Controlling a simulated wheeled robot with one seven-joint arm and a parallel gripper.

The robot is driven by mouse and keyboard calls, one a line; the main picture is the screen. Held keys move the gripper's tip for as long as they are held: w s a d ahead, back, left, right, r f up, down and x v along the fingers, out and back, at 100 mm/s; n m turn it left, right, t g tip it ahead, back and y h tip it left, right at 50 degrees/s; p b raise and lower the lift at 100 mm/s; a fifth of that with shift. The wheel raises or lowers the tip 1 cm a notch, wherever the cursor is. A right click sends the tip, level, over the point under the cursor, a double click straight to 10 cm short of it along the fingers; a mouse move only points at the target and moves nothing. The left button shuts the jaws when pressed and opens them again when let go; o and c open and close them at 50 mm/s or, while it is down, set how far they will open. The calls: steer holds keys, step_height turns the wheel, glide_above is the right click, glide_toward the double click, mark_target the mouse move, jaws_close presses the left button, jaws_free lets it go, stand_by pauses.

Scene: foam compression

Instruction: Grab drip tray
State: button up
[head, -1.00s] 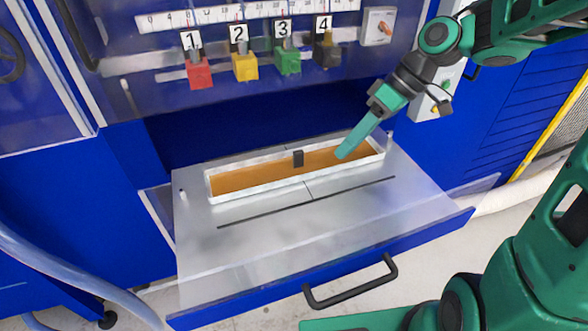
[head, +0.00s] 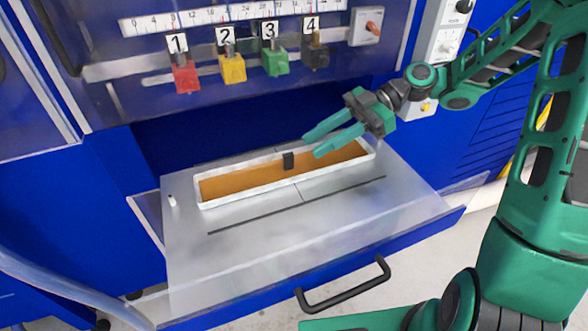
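The drip tray (head: 205,204) is a long, narrow, pale-rimmed tray with an orange-brown inside. It sits on the clear plate of the pulled-out drawer. A small black tab (head: 288,161) stands up at its middle. My gripper (head: 310,145) is over the right half of the tray, its two teal fingers pointing left toward the black tab. The fingers are spread apart with nothing between them. The gripper hides part of the tray's right half. Whether the fingers touch the tray cannot be told.
The blue drawer has a black handle (head: 345,288) at its front. Above stands a panel with a scale and red, yellow (head: 232,68), green and black blocks numbered 1 to 4. The plate (head: 290,235) in front of the tray is clear. A hose lies at lower left.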

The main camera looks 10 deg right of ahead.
mark_target(290, 172)
steer(key=shift+x, duration=3.95)
steer(key=shift+w, duration=0.2)
steer(key=shift+c, duration=0.3)
jaws_close()
